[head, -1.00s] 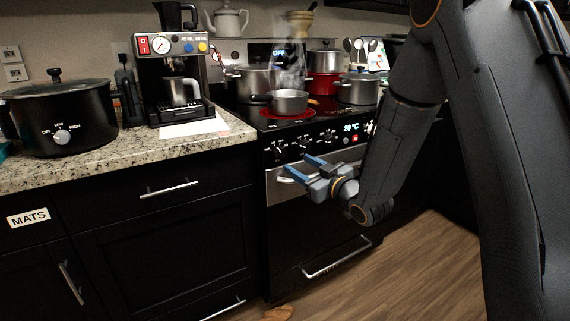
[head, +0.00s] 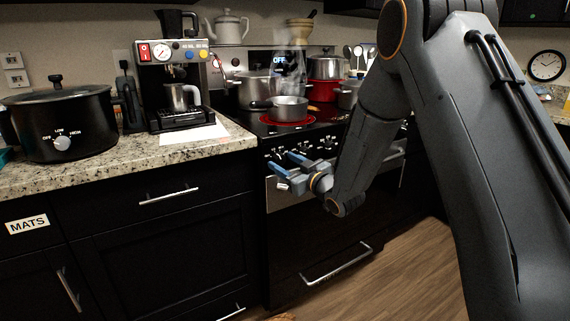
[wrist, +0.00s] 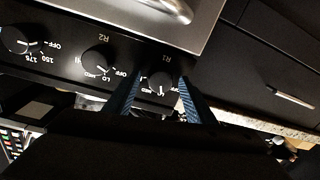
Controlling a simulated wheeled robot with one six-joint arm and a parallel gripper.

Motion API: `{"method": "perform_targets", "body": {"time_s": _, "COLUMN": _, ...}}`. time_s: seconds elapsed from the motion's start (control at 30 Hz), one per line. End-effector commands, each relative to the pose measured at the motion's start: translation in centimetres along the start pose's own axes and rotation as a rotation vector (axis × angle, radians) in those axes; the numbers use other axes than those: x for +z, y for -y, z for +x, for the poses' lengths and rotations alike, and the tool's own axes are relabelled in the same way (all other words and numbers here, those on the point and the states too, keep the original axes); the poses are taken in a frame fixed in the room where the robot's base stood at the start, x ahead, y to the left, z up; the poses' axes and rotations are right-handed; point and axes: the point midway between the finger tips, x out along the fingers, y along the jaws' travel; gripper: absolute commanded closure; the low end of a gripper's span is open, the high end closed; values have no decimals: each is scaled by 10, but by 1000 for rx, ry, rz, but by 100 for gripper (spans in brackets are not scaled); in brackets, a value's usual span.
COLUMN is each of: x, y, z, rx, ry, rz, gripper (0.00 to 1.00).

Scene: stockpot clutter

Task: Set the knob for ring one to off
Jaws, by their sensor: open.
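The ring-one knob (wrist: 161,84), a dark dial marked R1 on the stove's black front panel, shows between the fingers of my gripper (wrist: 156,80) in the wrist view. My gripper is open, with one blue finger on each side of the knob; I cannot tell whether either touches it. The knob's pointer is too small and dark to read surely. In the head view my gripper (head: 281,161) is at the left end of the knob panel and hides part of it. A small saucepan (head: 288,107) stands on a red glowing ring (head: 285,121).
The R2 knob (wrist: 98,58) and a temperature knob (wrist: 20,40) sit left of R1 in the wrist view. The oven handle (wrist: 175,9) is close to the panel. A granite counter (head: 100,163) with a slow cooker (head: 62,122) stands left of the stove.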

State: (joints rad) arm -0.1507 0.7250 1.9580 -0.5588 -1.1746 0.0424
Motion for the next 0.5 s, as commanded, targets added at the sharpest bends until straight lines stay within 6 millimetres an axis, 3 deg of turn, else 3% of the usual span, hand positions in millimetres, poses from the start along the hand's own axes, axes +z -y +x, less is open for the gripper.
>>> {"method": "perform_targets", "body": {"time_s": 0.03, "x": 0, "y": 0, "z": 0, "rx": 0, "ry": 0, "rz": 0, "gripper": 53}}
{"method": "perform_targets", "body": {"time_s": 0.27, "x": 0, "y": 0, "z": 0, "rx": 0, "ry": 0, "rz": 0, "gripper": 91}}
{"method": "perform_targets", "body": {"time_s": 0.5, "x": 0, "y": 0, "z": 0, "rx": -1, "ry": 1, "rz": -21, "gripper": 91}}
